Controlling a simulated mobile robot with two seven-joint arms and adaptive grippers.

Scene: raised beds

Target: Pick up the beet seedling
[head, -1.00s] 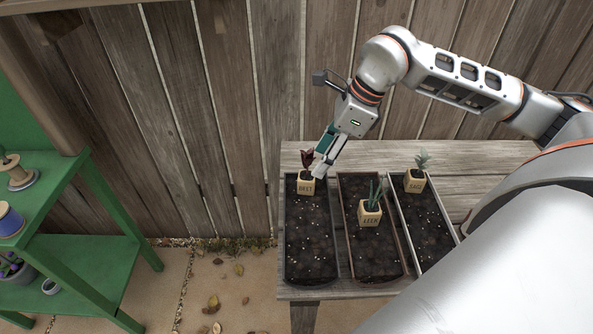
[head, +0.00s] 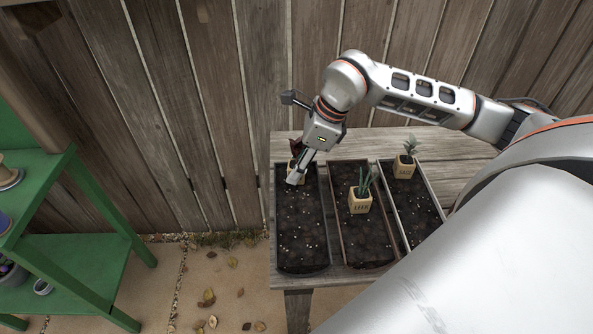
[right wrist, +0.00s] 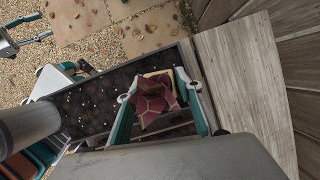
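The beet seedling has dark red leaves (right wrist: 157,100) above a small cream pot (right wrist: 160,74). It stands at the far end of the left soil tray (head: 303,235). In the head view my right gripper (head: 297,178) is at the pot and hides most of it; some dark leaves (head: 294,146) show behind. In the right wrist view the right gripper's fingers (right wrist: 158,92) stand apart on either side of the seedling, with gaps visible. My left gripper (right wrist: 46,26) shows at the upper left of that view, open and empty over gravel.
The leek pot (head: 360,204) stands in the middle tray (head: 365,245). Another labelled seedling pot (head: 404,170) stands in the right tray. The trays rest on a wooden table (head: 445,150) against a plank fence (head: 230,90). A green shelf (head: 75,265) stands at the left.

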